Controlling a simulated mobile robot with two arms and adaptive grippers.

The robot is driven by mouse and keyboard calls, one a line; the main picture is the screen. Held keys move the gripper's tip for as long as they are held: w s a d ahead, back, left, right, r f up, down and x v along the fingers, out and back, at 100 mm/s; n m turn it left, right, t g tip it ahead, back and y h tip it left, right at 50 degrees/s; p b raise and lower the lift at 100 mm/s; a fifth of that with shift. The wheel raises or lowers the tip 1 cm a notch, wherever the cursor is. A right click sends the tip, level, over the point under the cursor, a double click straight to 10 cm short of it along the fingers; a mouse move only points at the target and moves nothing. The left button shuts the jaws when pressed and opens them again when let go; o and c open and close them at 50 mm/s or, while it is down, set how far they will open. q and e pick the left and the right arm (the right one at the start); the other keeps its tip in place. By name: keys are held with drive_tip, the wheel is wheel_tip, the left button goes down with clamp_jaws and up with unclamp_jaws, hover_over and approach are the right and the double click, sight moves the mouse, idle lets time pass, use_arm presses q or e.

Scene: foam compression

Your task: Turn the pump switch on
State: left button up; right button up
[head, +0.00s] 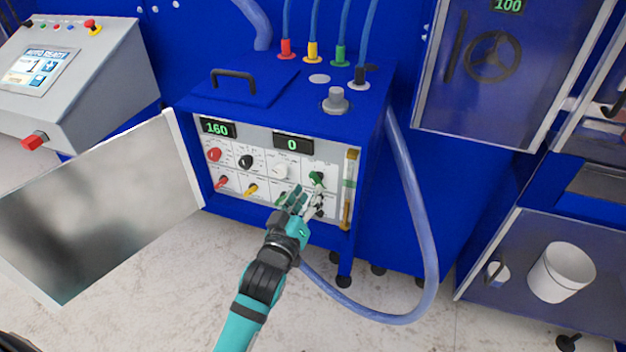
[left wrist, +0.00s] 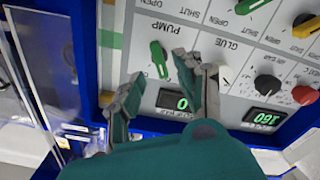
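The pump switch is a green handle (head: 316,178) at the right of the white control panel, under the display reading 0. In the left wrist view the panel appears upside down, and the green pump switch (left wrist: 158,58) shows beside the PUMP label, lying slightly tilted. My left gripper (head: 307,197) is just below and in front of the switch in the head view. In the left wrist view its fingers (left wrist: 157,75) are apart with nothing between them, and the switch lies just beyond the gap. Contact cannot be seen. My right gripper is not in view.
Other knobs, red (head: 214,154), black (head: 245,162) and white (head: 281,171), and smaller red and yellow valves sit on the panel. The open cabinet door (head: 110,205) stands at the left. A clear hose (head: 412,190) loops at the right. A white bucket (head: 560,272) stands farther right.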

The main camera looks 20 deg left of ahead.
sight(314, 183)
use_arm(q)
drive_tip(key=w, duration=0.4)
clamp_jaws()
